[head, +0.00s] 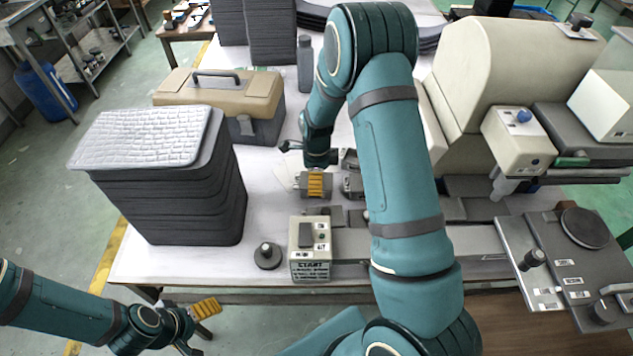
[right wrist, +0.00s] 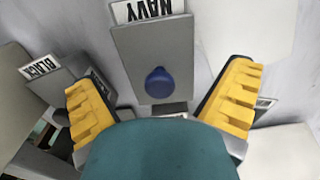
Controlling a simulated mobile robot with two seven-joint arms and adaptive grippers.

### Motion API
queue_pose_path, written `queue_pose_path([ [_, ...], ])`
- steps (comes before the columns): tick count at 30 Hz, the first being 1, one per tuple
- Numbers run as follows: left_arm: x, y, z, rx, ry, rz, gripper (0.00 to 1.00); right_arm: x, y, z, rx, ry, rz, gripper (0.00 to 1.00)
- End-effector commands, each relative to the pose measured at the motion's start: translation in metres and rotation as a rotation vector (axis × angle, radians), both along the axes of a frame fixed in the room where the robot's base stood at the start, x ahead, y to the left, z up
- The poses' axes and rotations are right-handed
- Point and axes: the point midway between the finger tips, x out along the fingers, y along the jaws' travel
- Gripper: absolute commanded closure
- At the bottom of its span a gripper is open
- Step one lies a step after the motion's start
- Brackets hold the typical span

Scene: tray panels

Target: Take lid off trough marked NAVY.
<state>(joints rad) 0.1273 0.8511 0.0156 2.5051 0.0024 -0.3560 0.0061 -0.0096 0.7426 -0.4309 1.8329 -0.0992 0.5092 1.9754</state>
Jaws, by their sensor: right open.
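The trough marked NAVY shows in the right wrist view, with its white label (right wrist: 147,9) at the top edge. Its flat grey lid (right wrist: 140,50) has a round blue knob (right wrist: 159,83). My right gripper (right wrist: 160,97) is open, with one yellow-padded finger on each side of the knob, apart from it. Nothing is between the fingers. In the head view my right gripper (head: 316,184) is over the table, and the arm hides much of the trough area. My left gripper (head: 198,325) is low at the front left, off the table, open and empty.
A trough marked BLACK (right wrist: 38,68) stands left of the NAVY one in the right wrist view. On the table are a stack of dark panels (head: 185,205), a toolbox (head: 262,130), a START control box (head: 310,262) and a cream machine (head: 490,70). White tabletop (head: 190,265) is bare near the front left.

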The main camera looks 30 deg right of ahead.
Motion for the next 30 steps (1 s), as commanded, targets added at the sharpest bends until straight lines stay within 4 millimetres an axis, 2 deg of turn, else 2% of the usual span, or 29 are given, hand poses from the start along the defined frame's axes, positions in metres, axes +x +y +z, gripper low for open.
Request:
queue_pose_path([
  [2,0.0,0.0,-0.002,0.0,0.001,0.0,0.15,0.0,0.0,-0.007,0.0,-0.001,-0.001,0.0],
  [8,0.0,0.0,-0.001,0.0,0.001,0.0,0.15,0.001,0.0,-0.006,0.0,-0.002,-0.001,0.0],
  [12,0.0,0.0,-0.001,0.0,0.001,0.0,0.15,0.0,0.0,-0.006,0.0,-0.002,-0.001,0.49],
  [13,0.0,0.0,-0.001,0.0,0.001,0.0,0.15,0.0,0.0,-0.006,0.0,-0.002,-0.001,0.6],
  [14,0.0,0.0,-0.001,0.0,0.001,0.0,0.15,0.0,0.0,-0.006,0.0,-0.002,-0.001,0.66],
  [26,0.0,0.0,-0.001,0.0,0.001,0.0,0.15,0.0,0.0,-0.005,0.0,-0.001,0.0,0.67],
  [30,0.0,0.0,0.002,0.0,-0.001,0.0,0.15,0.001,0.0,0.007,-0.001,-0.003,0.001,0.68],
])
